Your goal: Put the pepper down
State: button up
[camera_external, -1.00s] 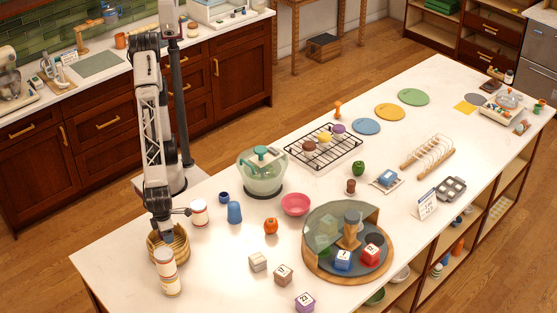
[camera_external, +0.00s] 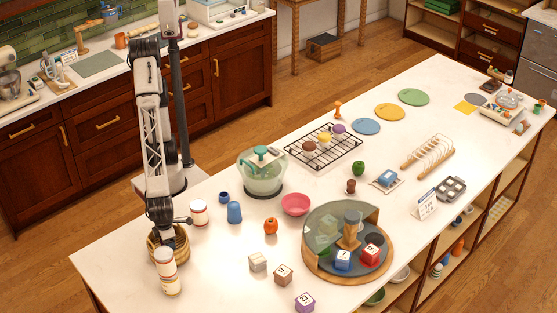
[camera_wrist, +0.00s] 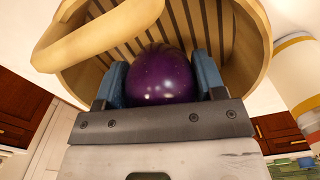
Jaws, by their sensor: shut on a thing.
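My gripper (camera_wrist: 161,68) is shut on a glossy dark purple pepper (camera_wrist: 162,88), with a blue finger pad on each side of it. In the wrist view the slatted wooden basket (camera_wrist: 249,45) surrounds the upper part of the pepper and fingers. In the outside view the end of my arm reaches down into the round basket (camera_external: 182,252) at the near left of the counter. The fingers and pepper are hidden there by the basket and wrist. I cannot tell whether the pepper touches the basket floor.
A white jar with an orange band (camera_external: 166,272) stands close in front of the basket, and another jar (camera_external: 199,213) stands to its right. Bare counter (camera_external: 215,270) lies between.

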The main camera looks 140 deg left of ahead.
jog(key=shift+f, duration=0.15)
jog(key=o, duration=1)
notch_tip(320, 180, up, 12)
jog(key=shift+r, duration=0.15)
dwell(0.3)
dwell(0.5)
jog(key=shift+a, duration=0.1)
